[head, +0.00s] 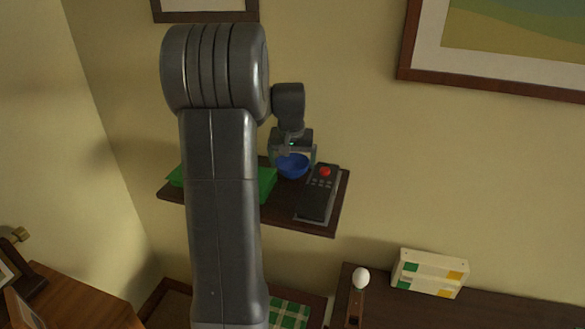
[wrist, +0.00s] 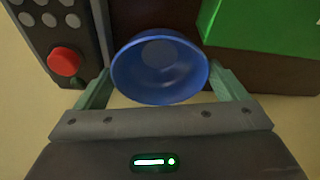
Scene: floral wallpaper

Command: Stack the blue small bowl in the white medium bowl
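The blue small bowl (wrist: 160,72) is between the two fingers of my gripper (wrist: 160,75) in the wrist view. Its opening faces the camera, and a finger meets each side of it. In the head view the blue bowl (head: 293,166) is below my gripper (head: 293,160), at the back of the dark wall shelf. My gripper appears shut on it across its width. I cannot tell whether its base touches the shelf. I see no white medium bowl in either view. My arm hides part of the shelf.
The wall shelf (head: 335,207) holds a dark remote-like device (head: 317,197) with a red button, right of the bowl, and a green box (head: 267,184) on the left. A lower dark surface (head: 500,311) carries a white box (head: 430,272) and a small stand with a white round top (head: 361,279).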

